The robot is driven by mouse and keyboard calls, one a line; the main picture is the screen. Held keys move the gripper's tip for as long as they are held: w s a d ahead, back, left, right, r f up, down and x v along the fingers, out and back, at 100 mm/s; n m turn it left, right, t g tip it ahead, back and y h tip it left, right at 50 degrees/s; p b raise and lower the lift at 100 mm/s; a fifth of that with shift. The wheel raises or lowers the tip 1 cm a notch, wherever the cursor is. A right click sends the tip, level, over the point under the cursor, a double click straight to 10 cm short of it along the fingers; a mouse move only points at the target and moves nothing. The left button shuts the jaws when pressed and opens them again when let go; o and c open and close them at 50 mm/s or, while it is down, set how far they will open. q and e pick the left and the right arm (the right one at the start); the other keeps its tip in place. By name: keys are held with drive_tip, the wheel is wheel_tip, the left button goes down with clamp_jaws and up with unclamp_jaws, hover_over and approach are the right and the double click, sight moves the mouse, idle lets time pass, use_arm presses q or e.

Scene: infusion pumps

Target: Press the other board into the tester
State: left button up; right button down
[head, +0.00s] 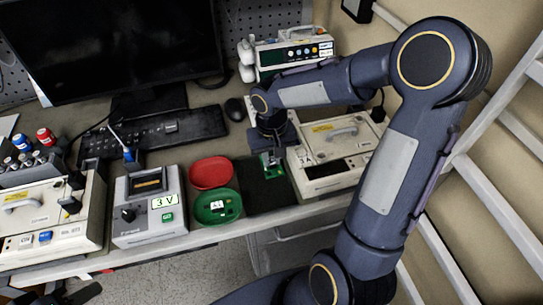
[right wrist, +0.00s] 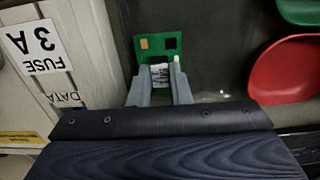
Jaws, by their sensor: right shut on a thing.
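My right gripper (head: 270,150) is shut on a green board (right wrist: 149,50) over the dark mat (head: 262,195). In the right wrist view its two grey fingers (right wrist: 159,82) pinch the board's white label; I cannot tell whether the board touches the mat. The same board shows below the gripper in the head view (head: 273,170). Another small board with a white label (head: 217,205) lies in the green dish (head: 235,210). The grey tester (head: 150,228) has a dark slot on top and a "3 V" display. A dark shape at the bottom left may be my left gripper (head: 80,294); its fingers are unclear.
A red dish (head: 210,172) stands behind the green one. An open pump case (head: 336,178) stands right of the mat, another pump (head: 50,228) left of the tester. A keyboard (head: 165,131), mouse (head: 235,109) and monitor (head: 115,45) are behind. The table's front edge is close.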

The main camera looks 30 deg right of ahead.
drive_tip(key=shift+r+p, duration=1.75)
drive_tip(key=shift+r, duration=0.7)
